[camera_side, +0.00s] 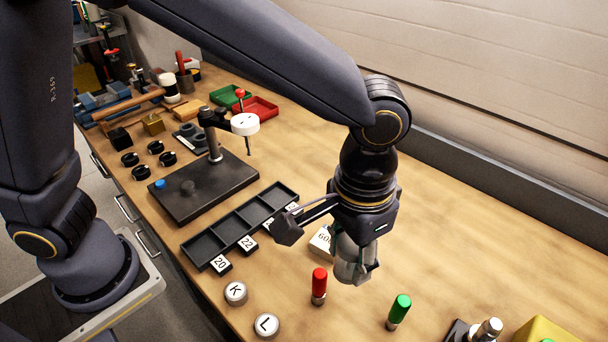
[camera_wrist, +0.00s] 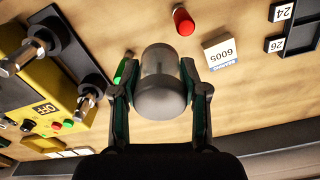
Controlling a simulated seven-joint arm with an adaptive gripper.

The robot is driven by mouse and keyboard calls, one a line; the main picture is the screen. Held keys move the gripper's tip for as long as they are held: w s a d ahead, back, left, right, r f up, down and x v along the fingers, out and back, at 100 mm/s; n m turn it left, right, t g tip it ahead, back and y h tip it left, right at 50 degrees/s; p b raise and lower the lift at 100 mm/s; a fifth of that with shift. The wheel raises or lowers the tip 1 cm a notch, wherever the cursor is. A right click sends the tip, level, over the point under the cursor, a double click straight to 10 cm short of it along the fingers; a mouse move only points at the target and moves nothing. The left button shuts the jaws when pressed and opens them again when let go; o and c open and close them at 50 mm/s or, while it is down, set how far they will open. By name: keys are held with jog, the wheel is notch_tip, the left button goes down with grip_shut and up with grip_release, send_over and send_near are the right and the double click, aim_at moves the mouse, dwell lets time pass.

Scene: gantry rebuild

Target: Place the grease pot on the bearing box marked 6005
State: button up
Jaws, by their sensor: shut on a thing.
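The grease pot, a grey cylinder (camera_wrist: 160,88), sits between the two fingers of my gripper (camera_wrist: 159,70) in the wrist view. My gripper is shut on it. In the side view the pot (camera_side: 351,262) hangs below my gripper, partly covered by the fingers. The bearing box marked 6005 (camera_wrist: 222,52) is a small white box with a blue strip, lying on the bench to the upper right of the pot in the wrist view. In the side view the box (camera_side: 319,241) is partly hidden behind the gripper and the pot. The pot appears apart from the box.
A red cylinder (camera_side: 319,286) and a green one (camera_side: 399,311) stand on the bench near the gripper. A black divided tray (camera_side: 206,248) with number tags is at left. Round K (camera_side: 235,292) and L (camera_side: 266,325) pieces lie in front.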

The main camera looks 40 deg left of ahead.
jog(key=s+a+r, duration=0.2)
jog(key=a, duration=0.6)
jog(key=s+a+r, duration=0.1)
jog(key=s+a, duration=0.1)
jog(key=a, duration=0.5)
send_over(328, 239)
jog(key=shift+n, duration=0.4)
jog(key=f, duration=0.8)
jog(key=shift+s+a+f, duration=0.1)
jog(key=shift+s+f, duration=0.05)
jog(key=shift+s, duration=0.2)
jog(key=shift+w+f, duration=0.35)
jog(key=shift+f, duration=0.1)
jog(key=shift+w+d+f, duration=0.1)
jog(key=shift+d+f, duration=0.1)
jog(key=shift+f, duration=1.4)
jog(key=shift+f, duration=0.1)
jog(key=o, duration=1.2)
